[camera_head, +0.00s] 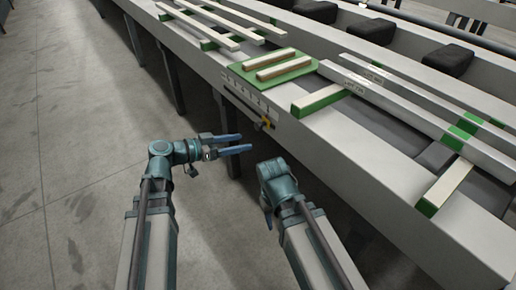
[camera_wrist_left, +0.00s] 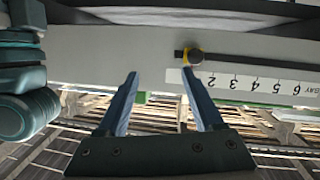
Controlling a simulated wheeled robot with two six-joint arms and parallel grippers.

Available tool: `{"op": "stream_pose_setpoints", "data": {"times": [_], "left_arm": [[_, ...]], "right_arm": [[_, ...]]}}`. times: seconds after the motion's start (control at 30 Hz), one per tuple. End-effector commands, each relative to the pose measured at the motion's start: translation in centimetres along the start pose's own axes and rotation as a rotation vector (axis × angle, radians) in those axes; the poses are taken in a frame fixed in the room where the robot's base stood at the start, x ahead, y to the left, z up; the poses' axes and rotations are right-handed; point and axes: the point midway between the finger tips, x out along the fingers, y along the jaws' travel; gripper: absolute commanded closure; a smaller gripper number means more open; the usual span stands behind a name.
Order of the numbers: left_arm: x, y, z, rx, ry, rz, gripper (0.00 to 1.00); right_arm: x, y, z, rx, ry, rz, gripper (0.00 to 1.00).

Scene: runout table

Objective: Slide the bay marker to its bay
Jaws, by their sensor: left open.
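The bay marker (camera_head: 266,122), a small yellow and dark piece, sits on a dark rail on the near side face of the runout table (camera_head: 330,140). In the left wrist view the marker (camera_wrist_left: 193,56) is at the low-number end of the scale, by the 2. The numbered bay scale (camera_head: 245,92) runs along that face and appears upside down in the wrist view (camera_wrist_left: 250,84). My left gripper (camera_head: 245,143) is open and empty, short of the marker. In the wrist view its fingertips (camera_wrist_left: 159,73) lie mostly left of the marker.
A green board (camera_head: 306,71) with two pale bars lies on the table above the scale. Long pale bars (camera_head: 400,95) and green-ended blocks (camera_head: 320,100) lie along the top. Dark blocks (camera_head: 448,60) stand behind. The floor (camera_head: 75,150) at left is clear.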

Motion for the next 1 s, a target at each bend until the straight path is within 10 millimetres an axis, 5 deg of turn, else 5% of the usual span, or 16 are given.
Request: {"op": "stream_pose_setpoints", "data": {"times": [0.03, 0.3, 0.67, 1.0], "left_arm": [[0.0, -1.4, 2.1, 0.022, 0.045, -0.020, 0.31], [-2.0, -4.7, 2.8, 0.119, 0.211, -0.102, 0.31], [-2.1, -5.2, 2.4, 0.139, 0.242, -0.119, 0.31], [3.8, -5.9, 0.9, 0.138, 0.240, -0.115, 0.31]], "right_arm": [[3.1, -0.3, -0.2, 0.000, 0.000, 0.000, 0.50], [7.3, -0.7, -0.4, -0.002, 0.001, 0.001, 0.50], [7.6, -0.7, -0.4, -0.002, 0.001, 0.001, 0.50], [7.6, -0.7, -0.4, -0.002, 0.001, 0.001, 0.50]]}}
